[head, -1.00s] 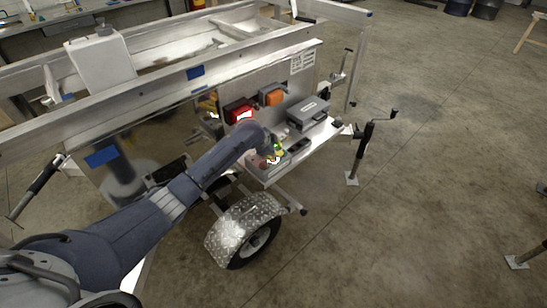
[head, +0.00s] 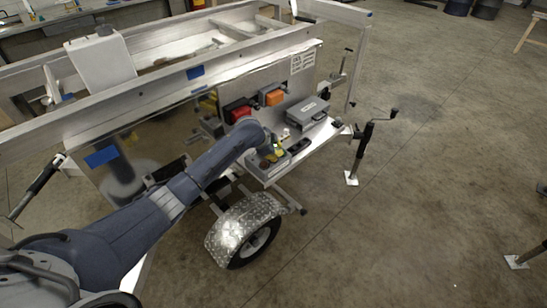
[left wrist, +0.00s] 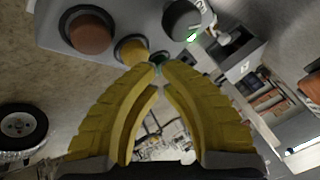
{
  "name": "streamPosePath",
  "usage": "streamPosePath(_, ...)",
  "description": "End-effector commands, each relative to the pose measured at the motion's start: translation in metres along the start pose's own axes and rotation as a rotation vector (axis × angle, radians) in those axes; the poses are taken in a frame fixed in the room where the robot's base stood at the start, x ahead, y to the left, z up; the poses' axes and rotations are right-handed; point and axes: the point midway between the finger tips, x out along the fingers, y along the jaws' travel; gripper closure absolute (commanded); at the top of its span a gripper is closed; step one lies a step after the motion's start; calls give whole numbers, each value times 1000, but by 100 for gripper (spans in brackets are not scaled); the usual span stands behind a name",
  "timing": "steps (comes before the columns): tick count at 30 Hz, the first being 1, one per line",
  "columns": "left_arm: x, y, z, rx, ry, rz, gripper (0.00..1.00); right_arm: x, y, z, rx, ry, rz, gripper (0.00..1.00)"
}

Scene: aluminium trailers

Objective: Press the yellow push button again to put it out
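The yellow push button (left wrist: 131,50) sits on a grey control box (left wrist: 137,17), between a larger red-brown button (left wrist: 91,33) and a dark green one (left wrist: 156,59). It looks dull, with no clear glow. My left gripper (left wrist: 160,67) has its yellow fingers together at the tips, with nothing visible between them. The tips appear beside the yellow button and overlap the green one; I cannot tell whether they touch. In the head view the control box (head: 266,174) lies on the trailer's side shelf, and my left gripper (head: 278,150) is over it, partly hidden by my arm. My right gripper is out of view.
A black knob (left wrist: 183,19) stands on the same box. A grey case (head: 307,112), a red lamp (head: 240,111) and an orange lamp (head: 272,96) are near the shelf. The trailer wheel (head: 258,242) is below. The floor at right is mostly clear.

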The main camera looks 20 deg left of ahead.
Motion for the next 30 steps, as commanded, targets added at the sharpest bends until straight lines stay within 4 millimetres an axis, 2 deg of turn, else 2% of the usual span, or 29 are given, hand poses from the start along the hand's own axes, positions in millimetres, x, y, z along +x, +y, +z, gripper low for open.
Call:
streamPosePath(16,-8,-5,-4,1,0,-2,100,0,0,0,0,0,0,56)
streamPosePath(30,-39,-22,-21,1,1,-2,100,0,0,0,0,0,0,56)
